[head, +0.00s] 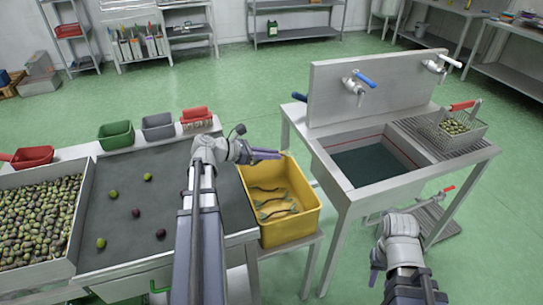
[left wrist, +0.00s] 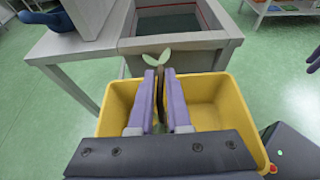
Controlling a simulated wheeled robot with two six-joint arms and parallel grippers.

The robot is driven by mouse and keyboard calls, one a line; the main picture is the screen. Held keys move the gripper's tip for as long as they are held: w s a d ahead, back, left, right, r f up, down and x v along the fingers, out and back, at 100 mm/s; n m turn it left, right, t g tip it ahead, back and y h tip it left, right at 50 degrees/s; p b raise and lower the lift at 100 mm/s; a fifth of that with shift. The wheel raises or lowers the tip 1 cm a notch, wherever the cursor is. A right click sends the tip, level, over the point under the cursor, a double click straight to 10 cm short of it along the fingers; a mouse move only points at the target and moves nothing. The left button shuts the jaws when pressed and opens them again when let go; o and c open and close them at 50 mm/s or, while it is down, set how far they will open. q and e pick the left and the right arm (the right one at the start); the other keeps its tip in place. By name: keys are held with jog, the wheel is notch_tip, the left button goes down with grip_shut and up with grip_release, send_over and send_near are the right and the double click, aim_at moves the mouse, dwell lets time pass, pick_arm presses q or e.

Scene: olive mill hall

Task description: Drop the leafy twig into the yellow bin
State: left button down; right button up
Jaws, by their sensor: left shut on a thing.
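My left gripper (head: 266,154) is over the far part of the yellow bin (head: 292,231). In the left wrist view the left gripper's (left wrist: 166,85) two purple fingers are shut on the leafy twig (left wrist: 157,61). Pale green leaves stick out past the fingertips and a dark stem shows between the fingers. The yellow bin's (left wrist: 250,130) walls surround the fingers in that view, below them. Several thin twigs (head: 270,205) lie on the bin floor. My right gripper (head: 398,228) is at the lower right, in front of the sink; its fingers are not clear.
The bin stands between the grey sorting table (head: 130,225) with scattered olives and the metal sink (head: 345,190). An olive tray (head: 40,225) is at the left. Small green, grey and red containers line the table's back. A wire basket (head: 455,128) stands right of the sink.

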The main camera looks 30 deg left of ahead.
aim_at(254, 162)
pick_arm(q)
notch_tip(254, 162, down, 5)
jog(key=b, duration=0.4)
jog(key=c, duration=0.8)
grip_release()
jog(key=shift+r, duration=0.1)
jog(key=p+v, duration=0.2)
jog(key=v, duration=0.4)
jog(key=shift+r, duration=0.15)
jog(key=shift+p+v, duration=0.4)
jog(key=shift+v, duration=0.4)
